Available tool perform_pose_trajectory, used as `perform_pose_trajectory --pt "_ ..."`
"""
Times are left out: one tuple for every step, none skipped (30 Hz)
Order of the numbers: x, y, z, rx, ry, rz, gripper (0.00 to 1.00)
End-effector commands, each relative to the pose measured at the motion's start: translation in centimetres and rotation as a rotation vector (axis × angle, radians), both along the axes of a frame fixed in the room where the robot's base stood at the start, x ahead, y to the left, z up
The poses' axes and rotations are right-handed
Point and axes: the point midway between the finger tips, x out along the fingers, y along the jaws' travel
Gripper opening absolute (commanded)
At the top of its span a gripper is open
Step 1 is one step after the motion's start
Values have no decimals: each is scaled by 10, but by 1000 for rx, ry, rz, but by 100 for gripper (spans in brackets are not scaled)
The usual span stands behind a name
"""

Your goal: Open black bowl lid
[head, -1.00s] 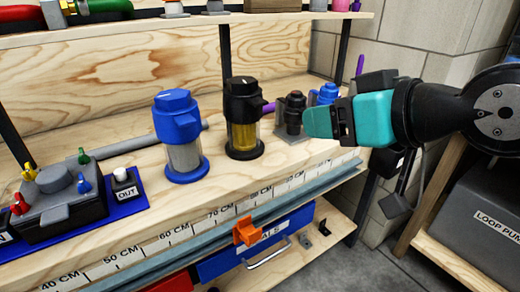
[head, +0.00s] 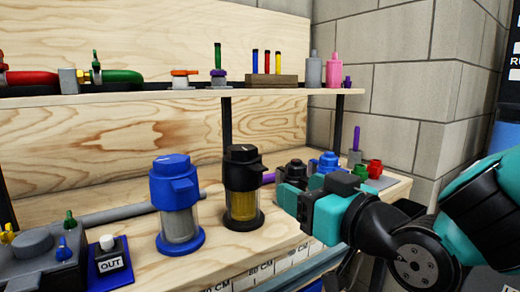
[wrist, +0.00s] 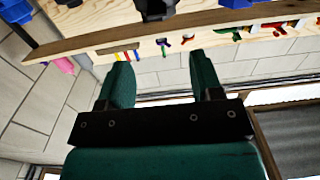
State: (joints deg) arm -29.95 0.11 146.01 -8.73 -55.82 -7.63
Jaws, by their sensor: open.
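The black filter (head: 243,165) has a black lid with a spout to its right, a clear bowl (head: 242,206) with yellow inside, and a black base. It stands upright on the wooden bench, and its lid looks closed. My gripper (head: 288,197) with teal fingers is to the right of the bowl and apart from it, pointing left. In the wrist view my gripper (wrist: 160,75) is open, with nothing between its fingers. A black part (wrist: 155,8) at the top edge there is probably the filter's lid.
A blue filter (head: 176,195) stands left of the black one. Small black (head: 297,175) and blue (head: 325,163) fittings sit behind my gripper. A shelf (head: 150,98) with tools runs above the bench. An OUT block (head: 110,262) is at front left.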

Motion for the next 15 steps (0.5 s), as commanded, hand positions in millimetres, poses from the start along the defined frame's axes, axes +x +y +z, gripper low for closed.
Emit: perform_pose_trajectory --pt "3 2 7 -4 7 1 60" --pt "5 3 7 -3 6 1 60" --pt "7 4 7 -2 7 0 60" --pt "8 5 6 -3 8 -1 60" --pt "9 5 6 -2 7 -2 60" --pt "11 6 6 0 9 -6 60" --pt "13 6 6 0 10 -9 60" --pt "14 6 6 1 10 -12 60" --pt "16 6 6 3 11 -17 60" --pt "20 10 4 3 10 -14 60" --pt "23 12 4 3 10 -13 60" --pt "27 16 4 3 10 -11 60" --pt "30 17 4 3 9 -12 60" --pt "33 19 4 3 9 -13 60" --pt "38 21 4 3 11 -15 60"
